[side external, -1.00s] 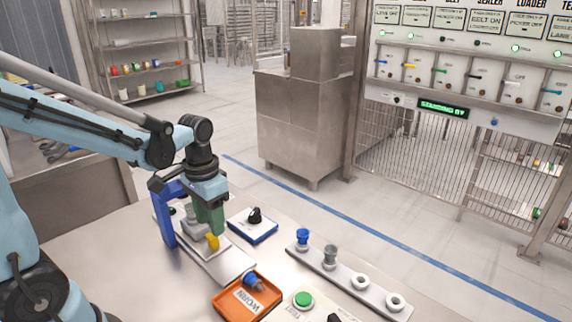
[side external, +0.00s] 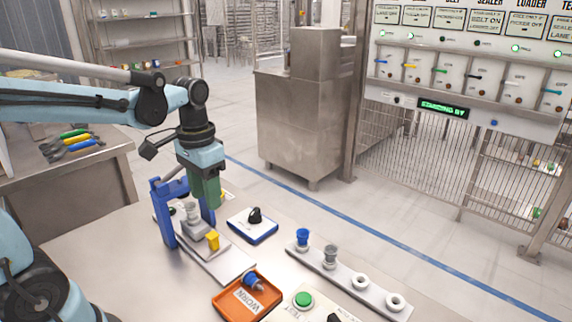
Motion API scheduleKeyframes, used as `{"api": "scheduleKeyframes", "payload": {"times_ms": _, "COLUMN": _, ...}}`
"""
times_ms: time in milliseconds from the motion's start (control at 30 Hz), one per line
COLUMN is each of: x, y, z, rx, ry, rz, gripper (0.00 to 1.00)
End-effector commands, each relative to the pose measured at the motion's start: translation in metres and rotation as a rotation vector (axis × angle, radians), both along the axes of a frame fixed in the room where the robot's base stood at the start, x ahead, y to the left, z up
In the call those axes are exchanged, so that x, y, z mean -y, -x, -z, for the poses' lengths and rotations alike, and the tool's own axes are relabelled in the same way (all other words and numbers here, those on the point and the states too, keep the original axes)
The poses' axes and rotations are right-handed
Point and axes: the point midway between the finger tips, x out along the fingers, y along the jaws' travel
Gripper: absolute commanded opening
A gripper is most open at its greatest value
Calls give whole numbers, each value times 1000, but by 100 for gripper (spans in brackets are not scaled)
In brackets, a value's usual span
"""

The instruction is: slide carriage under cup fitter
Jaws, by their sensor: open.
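The cup fitter is a blue frame (side external: 165,215) standing on the bench at the left. A grey carriage (side external: 196,229) with a yellow handle (side external: 213,240) sits on a pale rail plate (side external: 226,264) at the frame. A grey cup-like piece (side external: 191,210) stands on the carriage. I cannot tell how far the carriage is inside the frame.
An orange tray (side external: 222,306) labelled WORN holds a blue cup. A rack (side external: 345,279) holds a blue cup and a grey cup, with empty ring seats beside them. A blue-edged block with a black knob (side external: 254,216) and a green button (side external: 303,299) stand nearby.

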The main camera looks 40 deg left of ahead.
Motion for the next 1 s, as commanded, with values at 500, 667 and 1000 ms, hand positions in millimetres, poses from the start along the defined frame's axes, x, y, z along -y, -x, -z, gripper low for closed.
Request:
{"api": "scheduleKeyframes", "payload": {"times_ms": 500, "x": 0, "y": 0, "z": 0, "rx": -1, "ry": 1, "rz": -941, "gripper": 47}}
{"api": "scheduleKeyframes", "payload": {"times_ms": 667, "x": 0, "y": 0, "z": 0, "rx": -1, "ry": 1, "rz": -1274, "gripper": 47}}
{"api": "scheduleKeyframes", "payload": {"times_ms": 1000, "x": 0, "y": 0, "z": 2, "rx": -1, "ry": 0, "rz": -1565, "gripper": 47}}
